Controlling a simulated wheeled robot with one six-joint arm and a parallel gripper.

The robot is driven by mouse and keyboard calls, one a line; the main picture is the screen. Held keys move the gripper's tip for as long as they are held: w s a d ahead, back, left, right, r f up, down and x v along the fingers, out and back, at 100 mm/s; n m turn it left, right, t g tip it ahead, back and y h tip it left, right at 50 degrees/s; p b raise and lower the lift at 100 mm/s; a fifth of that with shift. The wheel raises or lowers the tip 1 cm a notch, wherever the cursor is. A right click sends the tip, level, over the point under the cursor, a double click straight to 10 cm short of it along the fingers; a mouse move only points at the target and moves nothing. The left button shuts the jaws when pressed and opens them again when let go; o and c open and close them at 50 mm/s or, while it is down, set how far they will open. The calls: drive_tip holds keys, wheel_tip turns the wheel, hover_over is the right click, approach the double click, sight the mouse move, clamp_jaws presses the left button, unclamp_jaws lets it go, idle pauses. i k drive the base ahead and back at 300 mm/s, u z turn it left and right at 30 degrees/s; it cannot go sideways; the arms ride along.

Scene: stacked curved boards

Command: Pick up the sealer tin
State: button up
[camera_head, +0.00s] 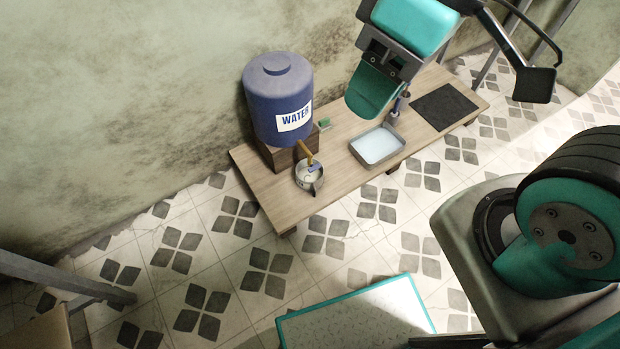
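A small round metal tin (309,178) stands on the low wooden bench, just in front of the blue water barrel. It looks like the sealer tin, but no label on it can be read. A tan handle-like piece (305,152) shows just above its rim; I cannot tell whether it is a brush or part of the barrel's tap. My gripper (376,85) hangs at top centre, teal and dark grey, up and to the right of the tin and well apart from it. Its fingertips do not show clearly, so its opening cannot be made out. Nothing is seen held in it.
The blue barrel (277,98) marked WATER stands on a wooden block (282,158) against the wall. The bench (335,185) also bears a metal tray (378,146) of pale liquid, a green block (324,124) and a dark mat (443,107).

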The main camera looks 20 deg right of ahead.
sight(312, 178)
drive_tip(key=z, duration=1.75)
drive_tip(key=i, duration=1.5)
drive_tip(key=u, duration=3.9)
